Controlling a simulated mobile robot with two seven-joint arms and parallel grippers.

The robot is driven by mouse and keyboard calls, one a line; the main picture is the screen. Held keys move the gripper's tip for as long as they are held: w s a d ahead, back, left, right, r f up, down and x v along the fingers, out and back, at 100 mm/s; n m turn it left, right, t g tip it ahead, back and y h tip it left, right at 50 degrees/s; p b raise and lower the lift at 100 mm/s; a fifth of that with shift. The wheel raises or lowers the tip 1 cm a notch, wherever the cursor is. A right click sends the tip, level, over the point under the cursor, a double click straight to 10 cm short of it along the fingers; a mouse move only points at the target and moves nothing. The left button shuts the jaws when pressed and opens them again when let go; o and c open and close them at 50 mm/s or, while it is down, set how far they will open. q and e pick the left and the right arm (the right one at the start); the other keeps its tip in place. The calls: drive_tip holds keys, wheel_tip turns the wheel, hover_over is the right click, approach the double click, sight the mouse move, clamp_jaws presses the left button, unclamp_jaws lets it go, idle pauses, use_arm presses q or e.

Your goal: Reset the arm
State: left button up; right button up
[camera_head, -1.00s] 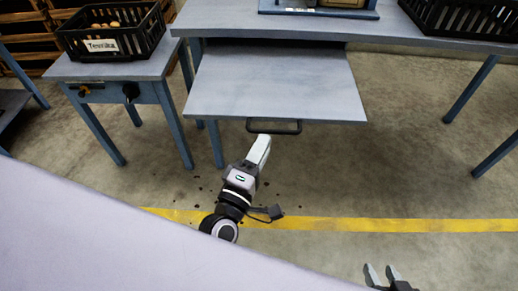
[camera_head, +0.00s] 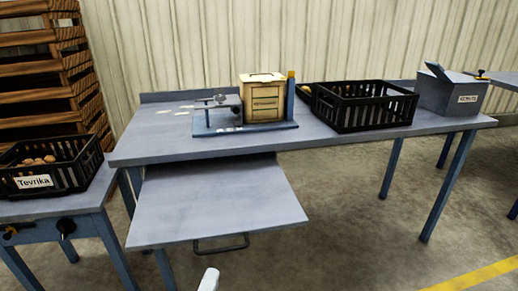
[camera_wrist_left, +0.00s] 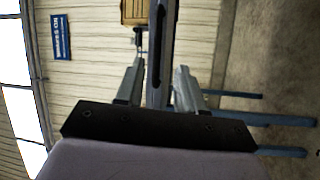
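My left gripper (camera_wrist_left: 160,66) has its two grey fingers spread apart in the left wrist view. A grey bar with a dark slot-like handle shows between them; I cannot tell whether they touch it. In the head view only a white tip of my left arm or gripper (camera_head: 208,280) shows at the bottom edge, just below the handle (camera_head: 221,244) of the pulled-out shelf (camera_head: 215,200). My right gripper is outside both views.
A table (camera_head: 330,137) carries a wooden box (camera_head: 263,98) on a blue stand, a black crate (camera_head: 363,107) and a grey box (camera_head: 450,92). A crate labelled Tevrika (camera_head: 45,165), holding potatoes, stands left. Floor at the right front is open.

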use_arm(q)
drive_tip(key=s+a+f+m+g+p, duration=0.1)
drive_tip(key=s+a+m+g+p, duration=0.3)
drive_tip(key=s+m, duration=0.3)
drive_tip(key=s+a+f+m+g+p, duration=0.1)
drive_tip(key=s+a+m+g+p, duration=0.2)
drive_tip(key=m, duration=0.6)
drive_tip(key=s+g+p, duration=0.2)
drive_tip(key=s+p, duration=0.1)
drive_tip(key=s, duration=0.1)
drive_tip(key=shift+s+a+f+m+y, duration=0.3)
drive_tip(key=shift+a+f+y, duration=0.05)
drive_tip(key=shift+f+y, duration=0.05)
